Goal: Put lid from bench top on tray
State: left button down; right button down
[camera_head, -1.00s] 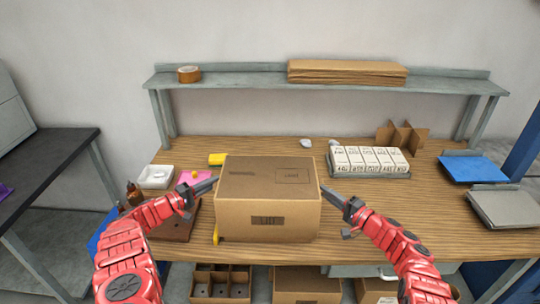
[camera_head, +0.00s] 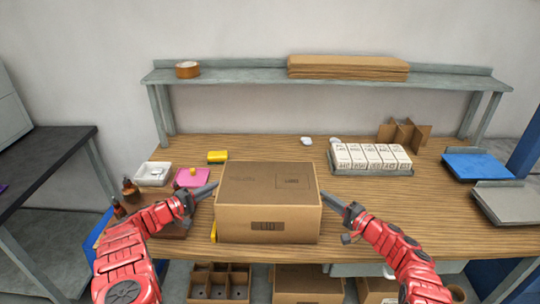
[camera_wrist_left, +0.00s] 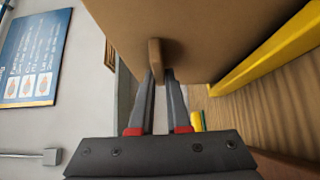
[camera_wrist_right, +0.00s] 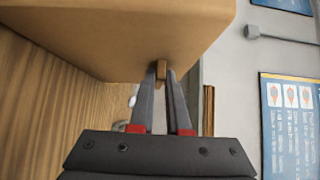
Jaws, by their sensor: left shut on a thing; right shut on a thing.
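The lid is a brown cardboard box shape (camera_head: 267,212) with a dark printed label on its front, at the middle of the bench near the front edge. My left gripper (camera_head: 213,188) is shut on a small tab (camera_wrist_left: 155,57) on its left side. My right gripper (camera_head: 326,196) is shut on a matching tab (camera_wrist_right: 161,70) on its right side. The lid looks level; I cannot tell whether its underside touches the bench. A grey tray (camera_head: 372,172) at the right back holds several white cartons. The inside of the lid is hidden.
A small white tray (camera_head: 143,179), pink pad (camera_head: 188,181) and yellow block (camera_head: 217,157) lie left. A cardboard divider (camera_head: 404,134) and a blue tray (camera_head: 470,167) are right. A raised shelf (camera_head: 240,77) spans the back.

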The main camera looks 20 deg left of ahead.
pick_arm(q)
jog(key=c, duration=0.8)
grip_release()
jog(key=shift+s, duration=0.1)
jog(key=b+v, duration=0.1)
jog(key=v, duration=1.1)
pick_arm(e)
jog(key=shift+s+f, duration=0.15)
jog(key=shift+f, duration=0.6)
jog(key=c, duration=0.8)
grip_release()
pick_arm(q)
jog(key=shift+f, duration=0.1)
pick_arm(e)
jog(key=shift+r, duration=0.1)
